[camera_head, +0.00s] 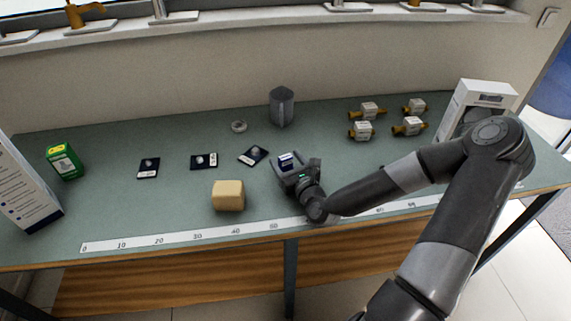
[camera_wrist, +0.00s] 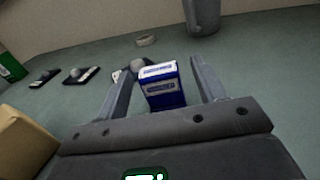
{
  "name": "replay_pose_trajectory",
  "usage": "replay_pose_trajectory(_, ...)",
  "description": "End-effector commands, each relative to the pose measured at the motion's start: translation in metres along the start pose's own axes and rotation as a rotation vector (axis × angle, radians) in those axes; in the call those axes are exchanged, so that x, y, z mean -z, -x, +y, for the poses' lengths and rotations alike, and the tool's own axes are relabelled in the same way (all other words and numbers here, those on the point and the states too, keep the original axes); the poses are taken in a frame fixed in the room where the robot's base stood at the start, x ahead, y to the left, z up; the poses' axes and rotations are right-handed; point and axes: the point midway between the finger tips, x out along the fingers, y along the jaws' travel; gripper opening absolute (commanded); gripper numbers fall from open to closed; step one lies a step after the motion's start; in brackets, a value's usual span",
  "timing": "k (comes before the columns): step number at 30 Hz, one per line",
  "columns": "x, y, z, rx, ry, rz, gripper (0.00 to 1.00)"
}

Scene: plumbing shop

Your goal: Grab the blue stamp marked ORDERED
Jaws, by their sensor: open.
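A small blue stamp with a white label band (camera_wrist: 163,86) stands upright on the bench. Its lettering is too small to read. In the wrist view it sits between the two open fingers of my gripper (camera_wrist: 160,82), with a gap on either side, nearer the left finger. In the head view the stamp (camera_head: 286,160) shows just beyond my gripper (camera_head: 292,165), which is low over the bench. The lower part of the stamp is hidden by my gripper in the head view.
A beige block (camera_head: 228,195) lies left of my gripper. Several dark cards with small silvery objects, one being the nearest card (camera_head: 253,156), lie beyond it. A grey canister (camera_head: 281,107) and a ring (camera_head: 239,126) stand behind. Brass valves (camera_head: 369,111) are at right.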

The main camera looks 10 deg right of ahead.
Motion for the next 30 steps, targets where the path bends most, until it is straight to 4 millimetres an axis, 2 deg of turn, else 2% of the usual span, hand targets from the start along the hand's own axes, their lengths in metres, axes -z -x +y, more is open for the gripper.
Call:
replay_pose_trajectory(3,-0.001,-0.020,0.001,-0.001,0.002,-0.001,0.64)
replay_pose_trajectory(7,-0.001,-0.034,0.001,-0.002,0.002,-0.001,0.64)
replay_pose_trajectory(16,0.000,-0.038,0.000,0.000,0.000,0.000,0.64)
replay_pose_trajectory(30,0.000,-0.038,0.000,0.000,0.000,0.000,0.25)
